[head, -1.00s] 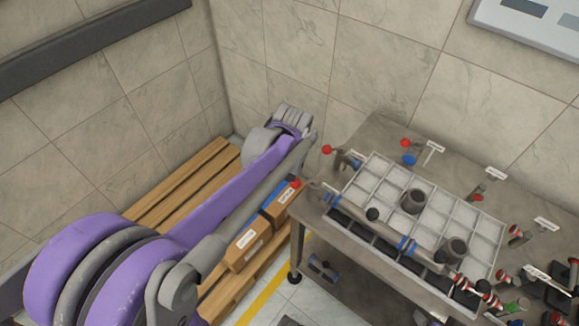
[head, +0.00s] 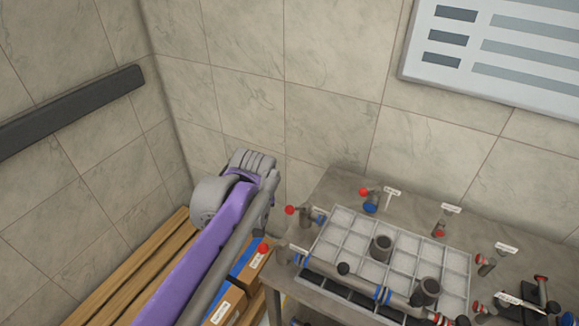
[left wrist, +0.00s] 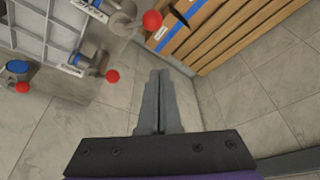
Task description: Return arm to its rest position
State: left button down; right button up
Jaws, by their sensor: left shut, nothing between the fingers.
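My left arm (head: 215,235), purple and grey, reaches up from the lower left in the head view, beside the table. Its gripper is hidden there behind the arm's far end. In the left wrist view my left gripper (left wrist: 160,74) is shut and empty, its fingers together over the tiled floor and wall corner, apart from any object. My right arm and gripper are not in view.
A metal table (head: 345,190) stands to the right, holding a white compartment tray (head: 440,246) with two dark cylinders. Red-knobbed fittings (head: 290,210) stick out at its left edge. Boxes (head: 222,302) sit on a wooden pallet (head: 95,290). A wall rail (head: 70,112) runs upper left.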

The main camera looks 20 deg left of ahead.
pick_arm(q)
jog(key=s+d+f+m+t+h+p, duration=0.1)
jog(key=s+d+f+m, duration=0.2)
jog(key=s, duration=0.4)
jog(key=s+d+f+m+t+h+p, duration=0.1)
jog(key=s+d+f+m+p, duration=0.1)
jog(key=s+d, duration=0.5)
jog(key=f+m, duration=0.1)
jog(key=m, duration=0.1)
jog(key=shift+m+t, duration=0.3)
jog(key=shift+m, duration=0.1)
jog(key=shift+s+f, duration=0.1)
